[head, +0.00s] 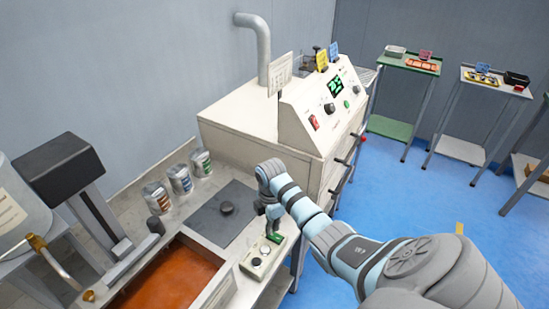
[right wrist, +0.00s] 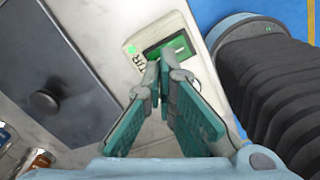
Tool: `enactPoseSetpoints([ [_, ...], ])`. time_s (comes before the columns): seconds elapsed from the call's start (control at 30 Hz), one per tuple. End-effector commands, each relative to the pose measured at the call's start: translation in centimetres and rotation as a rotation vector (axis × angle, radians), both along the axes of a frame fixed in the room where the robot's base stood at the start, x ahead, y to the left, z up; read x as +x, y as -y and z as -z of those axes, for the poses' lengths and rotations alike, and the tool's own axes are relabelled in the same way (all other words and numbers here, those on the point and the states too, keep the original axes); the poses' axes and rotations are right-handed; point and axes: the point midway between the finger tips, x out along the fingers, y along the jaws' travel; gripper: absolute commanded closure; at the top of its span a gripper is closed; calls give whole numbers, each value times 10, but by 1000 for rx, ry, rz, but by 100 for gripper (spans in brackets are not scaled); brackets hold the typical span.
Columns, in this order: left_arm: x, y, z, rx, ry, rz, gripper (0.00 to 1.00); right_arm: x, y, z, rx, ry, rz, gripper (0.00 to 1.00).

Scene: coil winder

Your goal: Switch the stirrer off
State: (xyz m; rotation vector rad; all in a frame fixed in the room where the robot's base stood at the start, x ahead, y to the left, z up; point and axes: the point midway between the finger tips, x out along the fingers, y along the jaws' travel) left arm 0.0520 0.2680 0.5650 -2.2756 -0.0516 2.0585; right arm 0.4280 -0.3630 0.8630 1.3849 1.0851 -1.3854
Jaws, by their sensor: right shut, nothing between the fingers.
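A green lamp (right wrist: 131,49) looks lit beside a green rocker switch (right wrist: 178,46). My right gripper (head: 271,232) points down at the switch end of the box. Its fingertips (right wrist: 163,64) are together and empty, overlapping the switch's near edge; I cannot tell whether they touch it. My left gripper is out of view.
A black-headed stand (head: 62,168) rises beside a tank of orange liquid (head: 172,275). A dark plate with a knob (head: 228,208) and several cans (head: 180,180) lie behind the box. A cream machine (head: 245,145) stands close beyond my right arm.

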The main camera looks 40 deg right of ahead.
Motion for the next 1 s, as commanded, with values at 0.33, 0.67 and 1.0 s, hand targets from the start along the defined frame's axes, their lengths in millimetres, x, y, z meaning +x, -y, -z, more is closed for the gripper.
enactPoseSetpoints([
  [0.33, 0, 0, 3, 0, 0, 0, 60, 0, 0, 4, 0, 0, 0, 100],
  [0.67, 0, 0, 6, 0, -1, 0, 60, 0, 0, 9, 0, 0, 0, 100],
  [1.0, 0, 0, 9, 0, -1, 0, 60, 0, 0, 15, 0, 0, 0, 100],
])
